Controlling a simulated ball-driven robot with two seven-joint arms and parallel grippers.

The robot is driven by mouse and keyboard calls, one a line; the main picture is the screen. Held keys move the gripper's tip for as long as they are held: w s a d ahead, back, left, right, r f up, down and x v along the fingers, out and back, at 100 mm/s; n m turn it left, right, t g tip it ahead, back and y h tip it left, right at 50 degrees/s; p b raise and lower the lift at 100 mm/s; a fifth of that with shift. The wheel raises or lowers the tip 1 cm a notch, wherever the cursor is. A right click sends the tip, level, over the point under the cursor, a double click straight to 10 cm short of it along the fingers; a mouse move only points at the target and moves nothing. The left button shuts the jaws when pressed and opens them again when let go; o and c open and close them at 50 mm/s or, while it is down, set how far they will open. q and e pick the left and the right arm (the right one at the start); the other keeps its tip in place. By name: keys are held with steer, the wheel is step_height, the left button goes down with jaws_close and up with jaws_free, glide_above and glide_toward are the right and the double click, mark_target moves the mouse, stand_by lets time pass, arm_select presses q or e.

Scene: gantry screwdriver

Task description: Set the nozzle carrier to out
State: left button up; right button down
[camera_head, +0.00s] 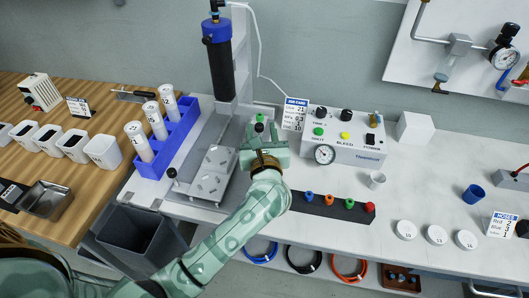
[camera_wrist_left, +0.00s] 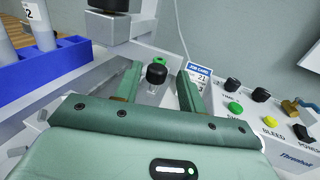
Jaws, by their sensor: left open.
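My left gripper (camera_head: 263,136) reaches over the right side of the gantry fixture. It is open and empty, and its two fingers (camera_wrist_left: 157,90) also show in the left wrist view. A black knob (camera_wrist_left: 156,73) on a pale stem stands between and slightly beyond the fingers, with gaps on both sides. A green cap (camera_wrist_left: 160,60) shows behind it. I cannot tell for certain which part is the nozzle carrier; the gripper hides some of that area. The blue-and-black cylinder (camera_head: 218,60) hangs on the gantry column. My right gripper is not in view.
A blue rack (camera_head: 178,137) with white tubes stands left of the fixture. The control box (camera_head: 343,135) with knobs and a gauge is close on the right. A dark strip (camera_head: 330,206) with coloured nozzles lies in front. A job card (camera_head: 295,113) stands behind the gripper.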

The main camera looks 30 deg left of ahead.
arm_select(q)
steer(key=p+v, duration=0.2)
steer(key=v, duration=1.3)
steer(key=shift+d, duration=0.15)
